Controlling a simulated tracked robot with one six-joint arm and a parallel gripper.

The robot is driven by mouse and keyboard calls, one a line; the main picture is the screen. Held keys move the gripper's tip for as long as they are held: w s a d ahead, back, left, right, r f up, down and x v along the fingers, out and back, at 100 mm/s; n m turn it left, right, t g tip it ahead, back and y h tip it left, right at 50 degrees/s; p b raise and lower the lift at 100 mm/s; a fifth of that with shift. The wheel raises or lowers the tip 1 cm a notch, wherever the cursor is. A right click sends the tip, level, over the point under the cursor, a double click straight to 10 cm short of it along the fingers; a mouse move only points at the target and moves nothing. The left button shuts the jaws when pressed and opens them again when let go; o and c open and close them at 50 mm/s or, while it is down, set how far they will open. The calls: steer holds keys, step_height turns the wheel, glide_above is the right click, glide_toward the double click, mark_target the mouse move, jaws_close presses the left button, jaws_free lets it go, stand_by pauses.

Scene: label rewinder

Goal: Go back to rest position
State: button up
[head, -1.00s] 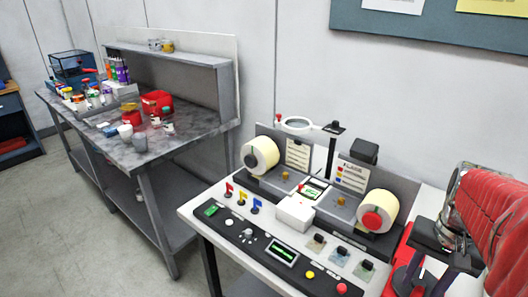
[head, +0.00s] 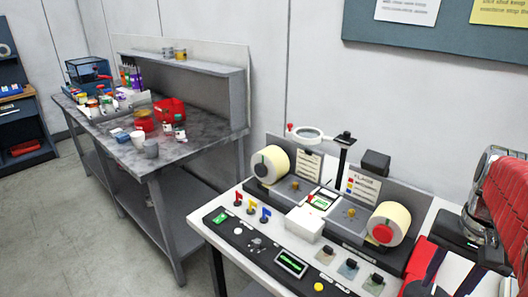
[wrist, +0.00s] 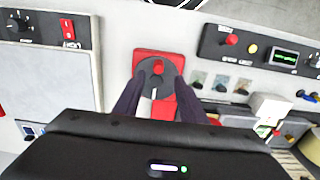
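My gripper (wrist: 158,92) shows in the wrist view with its two dark fingers spread apart and nothing held between them. Beyond the fingertips is a red plate with a dark rotary switch (wrist: 151,80) on the white machine top. I cannot tell how far the fingertips are from it. In the head view my arm is at the right edge, and the fingers are not clearly seen. The label rewinder (head: 340,225) stands front right, with two cream label rolls (head: 270,165) and a magnifier (head: 309,133).
A grey workbench (head: 180,155) with bottles, cups and a red container (head: 169,110) stands at the left. A blue shelf (head: 28,120) is at the far left. The floor (head: 75,240) in front of the bench is clear. A noticeboard (head: 450,30) hangs on the wall.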

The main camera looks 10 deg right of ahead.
steer(key=w+a+n+t, duration=0.2)
steer(key=a+n, duration=0.3)
steer(key=a, duration=0.6)
steer(key=w+a+n+t, duration=0.2)
steer(key=a+n+t, duration=0.1)
steer(key=a, duration=0.9)
steer(key=shift+w+a+f+n, duration=0.15)
steer(key=shift+n, duration=0.75)
